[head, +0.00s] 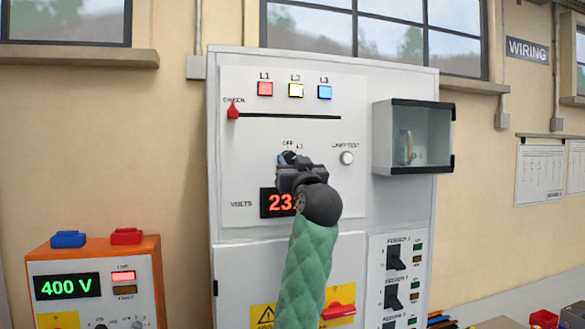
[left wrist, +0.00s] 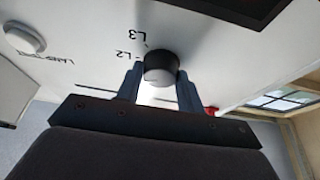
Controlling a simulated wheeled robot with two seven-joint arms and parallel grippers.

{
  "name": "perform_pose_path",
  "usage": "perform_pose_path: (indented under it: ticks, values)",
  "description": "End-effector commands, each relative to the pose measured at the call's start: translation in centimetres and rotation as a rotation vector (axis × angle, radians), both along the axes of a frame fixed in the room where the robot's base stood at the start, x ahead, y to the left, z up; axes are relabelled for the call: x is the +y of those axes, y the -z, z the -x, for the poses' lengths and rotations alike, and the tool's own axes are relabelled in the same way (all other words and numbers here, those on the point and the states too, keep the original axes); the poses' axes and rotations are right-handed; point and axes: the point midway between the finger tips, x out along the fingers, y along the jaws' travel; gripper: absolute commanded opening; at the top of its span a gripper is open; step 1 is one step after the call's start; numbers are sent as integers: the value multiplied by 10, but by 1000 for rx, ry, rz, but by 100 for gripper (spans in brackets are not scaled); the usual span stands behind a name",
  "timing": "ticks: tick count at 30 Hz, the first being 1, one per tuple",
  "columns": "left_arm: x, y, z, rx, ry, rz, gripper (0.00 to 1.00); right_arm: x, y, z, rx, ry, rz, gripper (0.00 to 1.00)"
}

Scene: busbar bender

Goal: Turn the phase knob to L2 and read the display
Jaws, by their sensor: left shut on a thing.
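The phase knob (left wrist: 161,67) is a dark round knob on the white panel. In the left wrist view it sits between the fingers of my left gripper (left wrist: 156,86), which is shut on it. L2 and L3 labels show beside it there; OFF and L1 show above my left gripper (head: 296,168) in the head view. I cannot tell where the knob points. The volts display (head: 274,204) shows red digits starting "23"; my gripper and wrist hide the rest. My right gripper is not in view.
A lamp test button (head: 347,158) and an open clear cover (head: 412,138) are right of the knob. An orange unit (head: 95,280) reads 400 V.

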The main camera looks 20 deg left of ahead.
Motion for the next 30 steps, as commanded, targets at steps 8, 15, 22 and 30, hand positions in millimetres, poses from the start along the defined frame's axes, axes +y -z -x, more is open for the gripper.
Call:
perform_pose_path:
  ticks: [8, 15, 22, 30]
  values:
    - [2, 0, 1, 132, -1, -197, 15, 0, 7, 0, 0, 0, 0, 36]
    - [3, -1, 2, 230, 0, -345, 15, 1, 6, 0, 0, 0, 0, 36]
    - [3, -1, 2, 294, -1, -437, 15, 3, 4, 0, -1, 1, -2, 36]
    - [3, -1, 2, 324, 1, -480, 15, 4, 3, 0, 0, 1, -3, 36]
